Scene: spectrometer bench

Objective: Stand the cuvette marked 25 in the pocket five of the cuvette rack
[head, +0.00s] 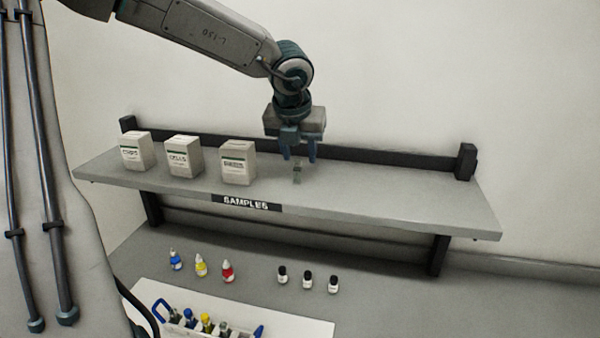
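A small clear cuvette (297,173) stands on the shelf marked SAMPLES; its marking is too small to read. My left gripper (299,157) is just above it, pointing down, with its two fingers apart and nothing visible held between them. The fingertips are around or just above the cuvette's top; I cannot tell if they touch it. What looks like the cuvette rack (238,332), pale with blue end handles, is at the bottom edge, partly cut off. It holds several vessels with coloured contents; its pocket numbers cannot be read. My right gripper is not in view.
Three white boxes (238,163) stand on the shelf (400,203) left of the gripper. Below, on the bench, stand three dropper bottles (201,266) with blue, yellow and red, and three black-capped vials (307,280). The shelf's right part is clear.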

